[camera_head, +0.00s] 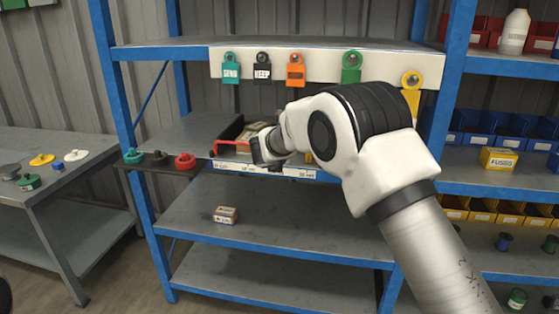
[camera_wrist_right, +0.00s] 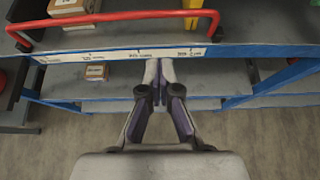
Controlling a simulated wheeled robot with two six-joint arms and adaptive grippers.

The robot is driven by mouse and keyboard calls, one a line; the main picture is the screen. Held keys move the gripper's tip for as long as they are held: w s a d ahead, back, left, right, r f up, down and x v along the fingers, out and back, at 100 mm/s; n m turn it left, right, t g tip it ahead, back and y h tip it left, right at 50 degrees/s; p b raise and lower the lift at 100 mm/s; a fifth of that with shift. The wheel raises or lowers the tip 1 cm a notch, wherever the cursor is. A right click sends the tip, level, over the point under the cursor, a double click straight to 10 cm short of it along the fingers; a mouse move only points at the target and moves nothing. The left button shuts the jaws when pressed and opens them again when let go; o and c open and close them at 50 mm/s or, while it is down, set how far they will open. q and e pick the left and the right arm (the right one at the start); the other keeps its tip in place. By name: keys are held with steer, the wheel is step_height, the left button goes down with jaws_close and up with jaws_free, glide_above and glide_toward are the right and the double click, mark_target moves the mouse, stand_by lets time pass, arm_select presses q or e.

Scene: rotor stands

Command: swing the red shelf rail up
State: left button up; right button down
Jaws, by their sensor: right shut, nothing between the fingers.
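The red shelf rail (camera_wrist_right: 120,16) is a long bar with bent ends, running across the front of the middle shelf in the right wrist view. In the head view only its left end (camera_head: 213,150) shows clearly, near the shelf's front edge; the rest is mostly hidden by my right arm. My right gripper (camera_head: 262,153) is at the front of that shelf. In the right wrist view its fingers (camera_wrist_right: 160,66) are shut and empty, overlapping the label strip, with the rail above them in the picture. I cannot tell whether they touch anything.
A white label strip (camera_wrist_right: 110,55) runs along the blue shelf edge. A small box (camera_head: 225,214) sits on the shelf below. Coloured tags, including an orange one (camera_head: 295,70), hang from the upper board. A grey table (camera_head: 60,150) stands left; blue bins (camera_head: 480,130) stand right.

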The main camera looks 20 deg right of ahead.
steer(key=v, duration=0.3)
steer(key=shift+s+a+r, duration=0.15)
steer(key=shift+s+r, duration=0.05)
steer(key=shift+r, duration=0.2)
